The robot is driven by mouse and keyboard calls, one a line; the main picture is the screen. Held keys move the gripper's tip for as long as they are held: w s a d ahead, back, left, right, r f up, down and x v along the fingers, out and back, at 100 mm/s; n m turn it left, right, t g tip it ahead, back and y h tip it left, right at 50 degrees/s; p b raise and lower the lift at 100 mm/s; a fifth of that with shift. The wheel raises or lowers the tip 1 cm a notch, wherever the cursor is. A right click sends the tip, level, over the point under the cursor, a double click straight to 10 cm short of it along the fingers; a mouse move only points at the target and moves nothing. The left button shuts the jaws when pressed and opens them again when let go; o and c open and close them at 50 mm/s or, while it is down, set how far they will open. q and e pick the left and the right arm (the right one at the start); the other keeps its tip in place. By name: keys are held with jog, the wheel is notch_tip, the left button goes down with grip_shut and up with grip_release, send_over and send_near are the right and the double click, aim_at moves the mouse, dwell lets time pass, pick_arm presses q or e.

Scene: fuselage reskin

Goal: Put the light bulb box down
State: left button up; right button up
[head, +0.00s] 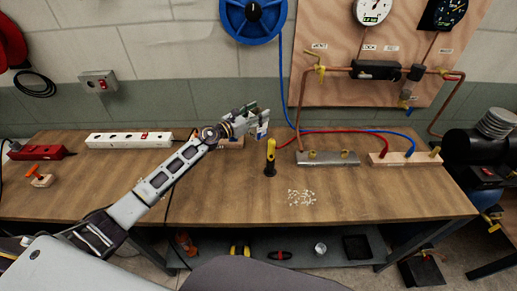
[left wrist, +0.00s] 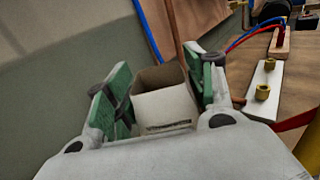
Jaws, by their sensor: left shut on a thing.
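The light bulb box (left wrist: 164,108) is a small carton with a white face and a brown, open-looking top. In the left wrist view it sits between the green finger pads of my left gripper (left wrist: 162,82), which is shut on it. In the head view my left gripper (head: 256,121) is over the back middle of the workbench (head: 345,200), with the small, pale box (head: 264,128) at its fingers. I cannot tell clearly whether the box's base touches the bench. My right gripper is not in view.
A yellow and black tool (head: 270,157) stands just right of the gripper. A metal bar with brass fittings (head: 328,158) and a wooden block (head: 405,159) lie further right. White bits (head: 301,198) lie in front. A white power strip (head: 128,140) is at left.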

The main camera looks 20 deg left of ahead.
pick_arm(q)
jog(key=shift+a+r, duration=0.1)
jog(key=shift+a+r+y, duration=0.15)
jog(key=shift+a+y, duration=0.05)
jog(key=shift+y, duration=0.1)
jog(key=shift+w+a+r+n+t, duration=0.3)
jog(key=shift+a+r+n+t, duration=0.05)
jog(key=shift+r+n+t, duration=0.1)
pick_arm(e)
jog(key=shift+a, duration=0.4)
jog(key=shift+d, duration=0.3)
pick_arm(q)
jog(key=shift+f, duration=0.15)
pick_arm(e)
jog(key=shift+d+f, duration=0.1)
